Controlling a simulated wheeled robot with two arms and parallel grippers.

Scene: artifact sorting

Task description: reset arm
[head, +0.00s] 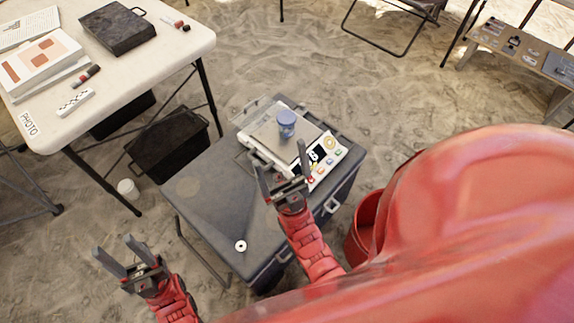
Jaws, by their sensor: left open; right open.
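My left gripper (118,256) is open and empty at the lower left, above the sandy floor and left of the dark case. My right gripper (281,177) is open, with its fingers pointing up the picture, over the dark case near the scale's front edge. Whether it touches the scale cannot be told. A small blue jar (287,124) stands upright on the plate of the white scale (258,153). Nothing shows between the fingers of either gripper.
The scale sits on a dark case (205,205), which also bears a small white ring (240,246). A white table (180,52) with a black box (118,30) and papers stands upper left. A red bucket (362,240) stands right of the case. A bench (520,50) holds small pieces.

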